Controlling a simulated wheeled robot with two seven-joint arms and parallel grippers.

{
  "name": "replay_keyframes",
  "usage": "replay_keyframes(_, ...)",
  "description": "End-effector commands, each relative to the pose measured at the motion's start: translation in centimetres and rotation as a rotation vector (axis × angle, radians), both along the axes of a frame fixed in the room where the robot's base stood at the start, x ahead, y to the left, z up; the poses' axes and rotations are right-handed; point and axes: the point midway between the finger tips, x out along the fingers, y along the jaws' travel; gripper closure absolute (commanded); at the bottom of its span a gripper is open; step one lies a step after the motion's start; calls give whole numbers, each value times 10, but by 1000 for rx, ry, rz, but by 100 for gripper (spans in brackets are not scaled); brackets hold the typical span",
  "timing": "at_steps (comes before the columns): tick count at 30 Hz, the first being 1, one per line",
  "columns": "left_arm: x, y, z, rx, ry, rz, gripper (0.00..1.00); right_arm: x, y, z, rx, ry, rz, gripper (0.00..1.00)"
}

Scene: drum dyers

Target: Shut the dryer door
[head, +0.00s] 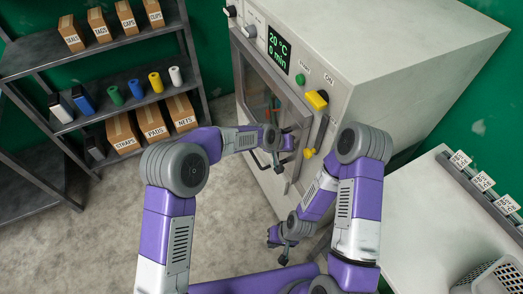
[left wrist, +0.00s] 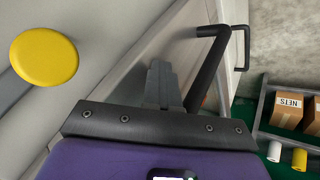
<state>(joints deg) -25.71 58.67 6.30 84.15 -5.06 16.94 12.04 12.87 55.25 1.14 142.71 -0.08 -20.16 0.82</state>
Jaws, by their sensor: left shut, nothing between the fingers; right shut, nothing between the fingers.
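The dryer (head: 400,50) is a large grey cabinet with a green-lit display. My left gripper (head: 276,157) is at the door's lower part, by the dark bar handle. In the left wrist view its shut fingers (left wrist: 161,84) are empty, beside the black handle (left wrist: 208,65); contact is unclear. A yellow-ended lever (head: 309,153) is right of the door. My right gripper (head: 277,243) is shut and empty, low in front of the dryer.
A shelf rack (head: 95,55) with labelled boxes and coloured spools stands at the left. A pale table (head: 425,225) with a grey basket (head: 490,280) is at the right. A yellow button (head: 317,99) is on the dryer front. The floor (head: 80,235) at the left is clear.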

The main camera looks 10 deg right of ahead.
Motion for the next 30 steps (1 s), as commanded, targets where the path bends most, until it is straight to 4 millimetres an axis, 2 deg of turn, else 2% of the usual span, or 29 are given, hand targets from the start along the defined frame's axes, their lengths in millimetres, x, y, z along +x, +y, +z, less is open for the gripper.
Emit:
replay_keyframes(2,-7,8,2,-8,0,-9,100,0,0,-5,0,0,0,100)
replay_keyframes(5,-11,31,2,0,3,-11,100,0,0,-9,0,0,-1,100)
replay_keyframes(12,-38,50,46,3,2,-15,100,0,0,-4,0,0,0,100)
replay_keyframes(21,-58,63,78,6,4,-16,100,0,0,-2,0,0,0,100)
replay_keyframes(30,-61,65,82,6,6,-16,100,0,0,-2,0,0,0,100)
